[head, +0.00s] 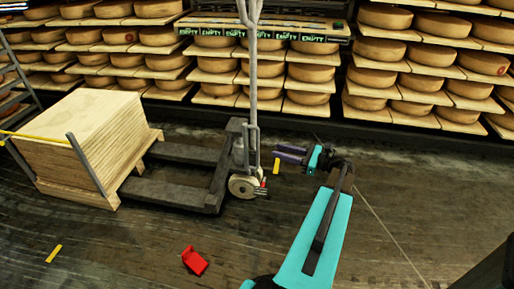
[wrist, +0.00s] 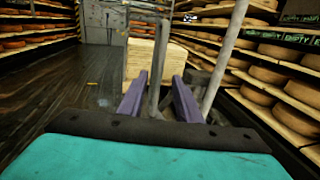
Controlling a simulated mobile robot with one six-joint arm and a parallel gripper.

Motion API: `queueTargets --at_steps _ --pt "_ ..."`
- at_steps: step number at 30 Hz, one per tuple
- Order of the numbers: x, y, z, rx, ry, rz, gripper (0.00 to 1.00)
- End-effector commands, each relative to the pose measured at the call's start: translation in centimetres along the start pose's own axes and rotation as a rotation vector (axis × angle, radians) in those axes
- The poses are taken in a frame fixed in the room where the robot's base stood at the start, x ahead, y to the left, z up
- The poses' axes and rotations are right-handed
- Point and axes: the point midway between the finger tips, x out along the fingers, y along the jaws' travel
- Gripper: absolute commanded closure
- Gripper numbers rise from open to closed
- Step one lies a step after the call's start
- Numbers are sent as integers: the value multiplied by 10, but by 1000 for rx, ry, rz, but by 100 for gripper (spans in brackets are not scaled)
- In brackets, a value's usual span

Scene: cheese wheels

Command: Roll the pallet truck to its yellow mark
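The dark pallet truck (head: 215,182) stands mid-left in the head view, its forks reaching left under a stack of wooden boards (head: 105,125). Its grey upright handle (head: 253,75) rises above a pale wheel (head: 243,187). One short yellow mark (head: 276,166) lies on the floor just right of the wheel. Another yellow mark (head: 53,253) lies at the lower left. My gripper (head: 283,153) is open and empty, just right of the handle. In the wrist view, its purple fingers (wrist: 158,100) are spread, with a grey upright post (wrist: 158,65) showing between them; contact cannot be told.
Shelves of cheese wheels (head: 420,55) line the back, with a low shelf front along the floor. A red object (head: 195,261) lies on the floor in front of the truck. A metal rack (head: 18,75) stands at the far left. Floor between truck and lower left mark is mostly clear.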

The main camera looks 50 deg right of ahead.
Motion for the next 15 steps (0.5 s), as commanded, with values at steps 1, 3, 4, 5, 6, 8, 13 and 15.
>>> queueTargets --at_steps 1,3,4,5,6,8,13,15 --pt "8 1 -2 -1 0 3 69" --pt "18 1 -2 -1 0 2 69" --pt "22 1 -2 -1 0 2 69" --pt "26 1 -2 -1 0 3 69" --pt "31 1 -2 -1 0 3 69" --pt "39 1 -2 -2 0 2 69" --pt "62 1 -1 -1 0 2 69" --pt "72 1 -1 -1 0 2 69"
